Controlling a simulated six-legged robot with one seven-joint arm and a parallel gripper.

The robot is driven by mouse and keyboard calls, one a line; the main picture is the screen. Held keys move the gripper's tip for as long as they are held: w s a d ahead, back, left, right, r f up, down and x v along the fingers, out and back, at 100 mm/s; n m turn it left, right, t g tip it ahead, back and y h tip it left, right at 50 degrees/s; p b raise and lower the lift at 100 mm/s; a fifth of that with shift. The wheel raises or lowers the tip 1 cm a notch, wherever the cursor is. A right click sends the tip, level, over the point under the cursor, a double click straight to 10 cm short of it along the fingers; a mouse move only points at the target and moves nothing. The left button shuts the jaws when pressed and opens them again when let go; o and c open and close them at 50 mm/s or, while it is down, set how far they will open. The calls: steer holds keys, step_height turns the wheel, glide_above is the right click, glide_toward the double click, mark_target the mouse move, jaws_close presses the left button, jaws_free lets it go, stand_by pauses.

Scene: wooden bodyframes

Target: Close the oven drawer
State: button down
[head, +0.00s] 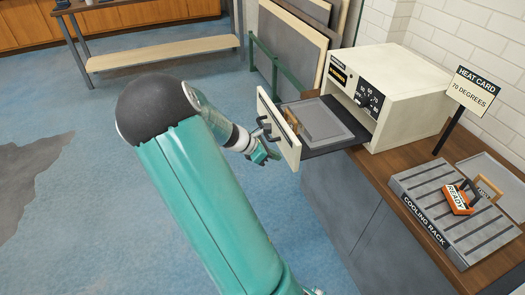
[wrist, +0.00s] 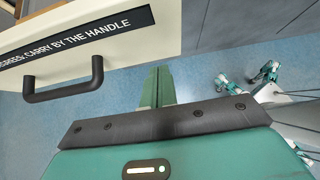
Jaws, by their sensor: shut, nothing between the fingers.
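The cream oven (head: 400,88) stands on the bench with its drawer (head: 362,135) pulled out towards the left. The drawer's cream front panel (head: 280,128) has a black bar handle (head: 264,128). A grey tray with a wooden-handled piece (head: 303,122) lies in the drawer. My gripper (head: 272,154) is shut and empty, just outside the panel near its lower part. In the wrist view, the closed green fingers (wrist: 157,86) are right of the black handle (wrist: 65,84) and not around it. Whether they touch the panel (wrist: 150,35) cannot be told.
A cooling rack (head: 425,205) with an orange "READY" tag (head: 458,199) lies on the wooden bench in front. A heat card sign reading 70 degrees (head: 474,88) stands beside the oven. Boards lean in a rack (head: 285,50) behind.

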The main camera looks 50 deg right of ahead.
mark_target(290, 155)
steer(key=shift+s+d+r, duration=0.1)
steer(key=shift+s+d, duration=0.35)
steer(key=shift+d, duration=0.25)
steer(key=shift+s+d+r, duration=0.1)
steer(key=shift+s+d, duration=0.35)
steer(key=shift+d, duration=0.25)
